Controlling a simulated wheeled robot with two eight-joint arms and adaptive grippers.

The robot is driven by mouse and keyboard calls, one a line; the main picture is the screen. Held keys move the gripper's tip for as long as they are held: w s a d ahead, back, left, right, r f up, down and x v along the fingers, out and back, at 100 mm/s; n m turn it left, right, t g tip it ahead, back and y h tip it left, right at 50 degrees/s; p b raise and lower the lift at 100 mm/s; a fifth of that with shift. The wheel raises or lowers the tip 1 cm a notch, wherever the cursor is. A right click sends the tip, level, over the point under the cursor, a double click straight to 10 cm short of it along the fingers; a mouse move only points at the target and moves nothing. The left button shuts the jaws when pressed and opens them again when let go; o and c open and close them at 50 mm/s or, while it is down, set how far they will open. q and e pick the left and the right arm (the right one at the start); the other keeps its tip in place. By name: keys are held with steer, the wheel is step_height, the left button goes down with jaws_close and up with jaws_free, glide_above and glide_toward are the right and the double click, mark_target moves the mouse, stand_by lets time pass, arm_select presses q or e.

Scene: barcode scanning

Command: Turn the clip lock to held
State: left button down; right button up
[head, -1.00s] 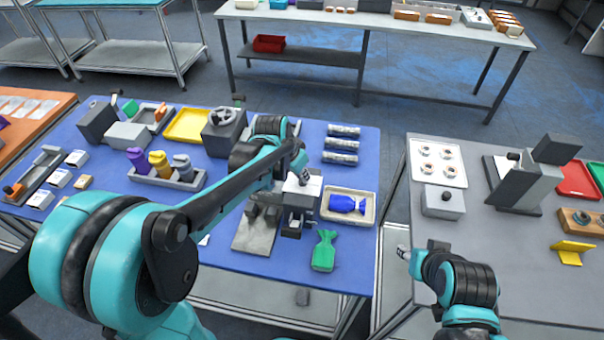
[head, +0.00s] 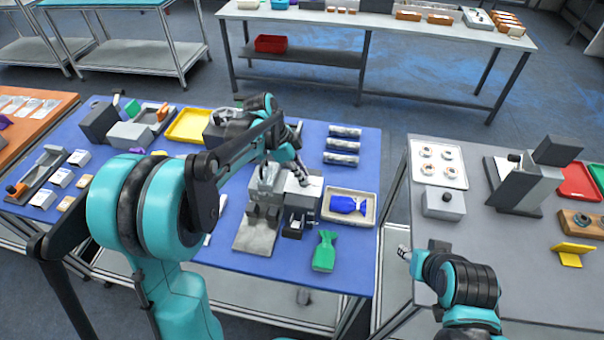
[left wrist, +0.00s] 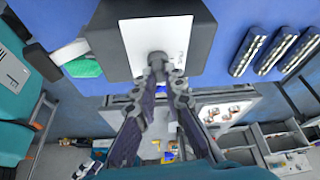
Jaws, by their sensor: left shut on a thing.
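The clip lock appears to be the dark box with a white top plate (head: 308,188) near the blue table's front right; in the left wrist view the plate (left wrist: 142,45) carries small, unreadable text. A small grey knob (left wrist: 157,62) stands on the plate. My left gripper (left wrist: 165,75) is shut on the knob, its fingers close on either side. In the head view my left gripper (head: 302,176) reaches down over the box, partly hidden by my own arm. My right gripper (head: 403,252) is by the right table's left edge; its finger opening is too small to judge.
A grey fixture (head: 257,236) stands left of the box. A green bag-like piece (head: 324,252) lies in front, and a tray (head: 370,220) with a blue piece is at the right. Several silver tubes (head: 342,145) lie behind. A gap separates the two tables.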

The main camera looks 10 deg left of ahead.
arm_select(q)
steer(key=shift+m+g, duration=0.4)
steer(key=shift+m, duration=0.6)
steer(key=c, duration=1.6)
jaws_free()
steer(key=shift+r, duration=0.1)
steer(key=v, duration=1.2)
steer(key=shift+w, duration=0.1)
